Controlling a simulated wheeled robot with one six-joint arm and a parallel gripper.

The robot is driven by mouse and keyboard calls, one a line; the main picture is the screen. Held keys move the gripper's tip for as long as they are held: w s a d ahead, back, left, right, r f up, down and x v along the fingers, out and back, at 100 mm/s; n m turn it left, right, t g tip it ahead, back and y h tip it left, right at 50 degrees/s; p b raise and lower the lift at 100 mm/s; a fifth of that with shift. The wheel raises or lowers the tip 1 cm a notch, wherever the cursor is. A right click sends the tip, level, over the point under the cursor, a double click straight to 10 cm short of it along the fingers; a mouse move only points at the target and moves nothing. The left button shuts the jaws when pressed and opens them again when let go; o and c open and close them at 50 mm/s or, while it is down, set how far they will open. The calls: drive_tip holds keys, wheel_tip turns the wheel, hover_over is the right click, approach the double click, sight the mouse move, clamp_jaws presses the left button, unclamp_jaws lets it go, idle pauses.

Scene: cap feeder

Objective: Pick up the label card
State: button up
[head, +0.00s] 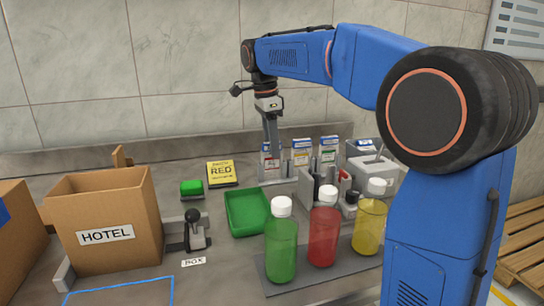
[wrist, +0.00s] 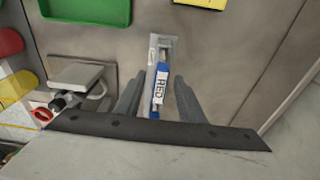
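A blue and white label card (wrist: 160,88) marked RED stands in a narrow grey holder in the wrist view. In the head view, several blue and white cards stand in a row near the back wall; the leftmost card (head: 265,157) is partly hidden by my gripper (head: 272,148). My gripper points down there. In the wrist view my gripper (wrist: 158,95) is open, with one finger on each side of the RED card and a gap showing around it. Two other cards, the middle card (head: 301,152) and the right card (head: 328,149), stand apart from my gripper.
A yellow RED sign (head: 221,173) and a green tray (head: 248,211) lie left of the cards. Green (head: 281,245), red (head: 322,230) and yellow bottles (head: 370,225) stand in front. A HOTEL box (head: 108,207) is at left. A grey device (head: 368,165) stands right of the cards.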

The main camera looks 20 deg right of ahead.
clamp_jaws()
drive_tip(key=shift+r, duration=0.1)
